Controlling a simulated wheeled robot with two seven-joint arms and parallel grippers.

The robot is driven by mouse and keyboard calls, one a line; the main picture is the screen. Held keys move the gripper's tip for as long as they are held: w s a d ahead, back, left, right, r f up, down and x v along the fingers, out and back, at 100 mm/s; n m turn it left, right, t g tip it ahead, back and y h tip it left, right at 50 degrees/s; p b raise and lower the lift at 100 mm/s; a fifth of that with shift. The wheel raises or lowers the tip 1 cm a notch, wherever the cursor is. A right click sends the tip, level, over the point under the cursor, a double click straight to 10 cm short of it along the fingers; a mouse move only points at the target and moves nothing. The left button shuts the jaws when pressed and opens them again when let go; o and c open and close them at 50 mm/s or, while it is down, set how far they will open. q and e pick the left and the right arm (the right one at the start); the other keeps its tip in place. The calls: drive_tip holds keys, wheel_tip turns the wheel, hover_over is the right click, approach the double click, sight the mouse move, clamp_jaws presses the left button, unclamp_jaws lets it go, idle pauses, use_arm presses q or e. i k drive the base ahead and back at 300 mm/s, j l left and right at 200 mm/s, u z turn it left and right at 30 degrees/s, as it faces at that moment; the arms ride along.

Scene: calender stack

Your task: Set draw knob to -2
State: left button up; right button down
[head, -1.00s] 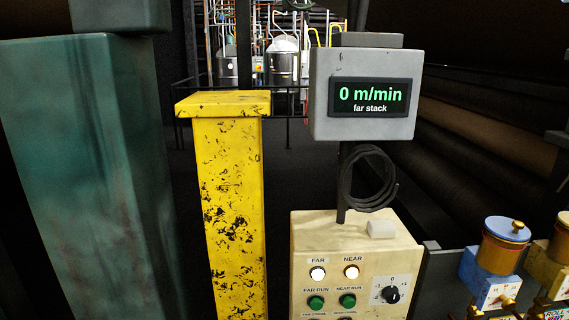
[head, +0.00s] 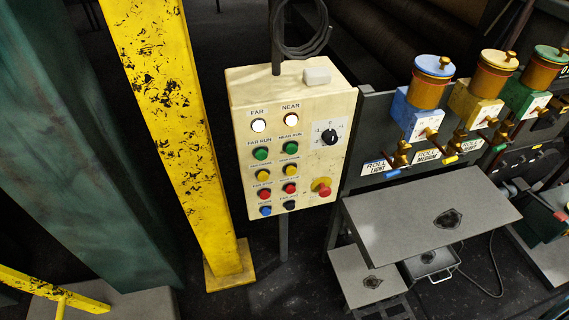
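The draw knob (head: 329,137) is a small black dial on a white scale plate, at the upper right of the cream control box (head: 240,100) in the head view. Small marks ring the knob, but its pointer is too small to read with certainty. Neither of my grippers shows in the head view, and nothing covers the knob.
The box also has lit FAR (head: 258,126) and NEAR (head: 291,120) lamps, several coloured buttons and a red stop button (head: 324,190). A yellow post (head: 175,120) stands left. A grey table (head: 400,220) and roll units with blue (head: 434,66), cream and green caps stand right.

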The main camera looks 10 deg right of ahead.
sight(329, 136)
drive_tip(key=l+u, duration=0.1)
drive_tip(key=l, duration=0.5)
drive_tip(key=l+u, duration=0.15)
drive_tip(key=l, duration=0.4)
drive_tip(key=l+u, duration=0.1)
drive_tip(key=l, duration=0.5)
drive_tip(key=l+u, duration=0.15)
drive_tip(key=l, duration=0.4)
drive_tip(key=k+l+u, duration=0.1)
drive_tip(key=l, duration=0.5)
drive_tip(key=k+l+u, duration=0.15)
drive_tip(key=l, duration=0.4)
